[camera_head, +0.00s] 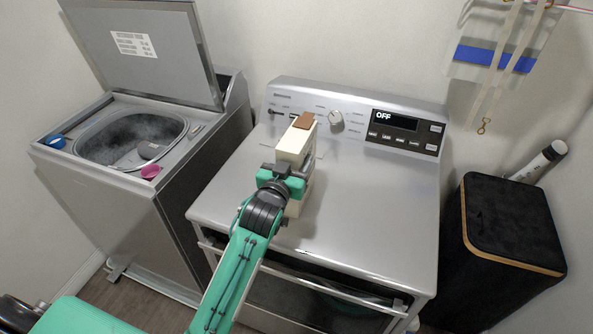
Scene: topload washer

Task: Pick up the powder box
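The powder box (296,142) is a cream box with a brown top, upright over the top of the silver front-load machine (372,215). I cannot tell whether its base touches that top. My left gripper (285,173), on the green arm, is at the near side of the box, covering its middle; part of the box shows below it. The fingertips are largely hidden against the box, so I cannot tell whether they are closed on it. My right gripper is not in view.
An open topload washer (98,178) with a raised lid (150,55) stands at the left, with a blue cap (55,141) and a pink item (151,171) on its rim. A black hamper (510,225) stands at the right. The machine top right of the box is clear.

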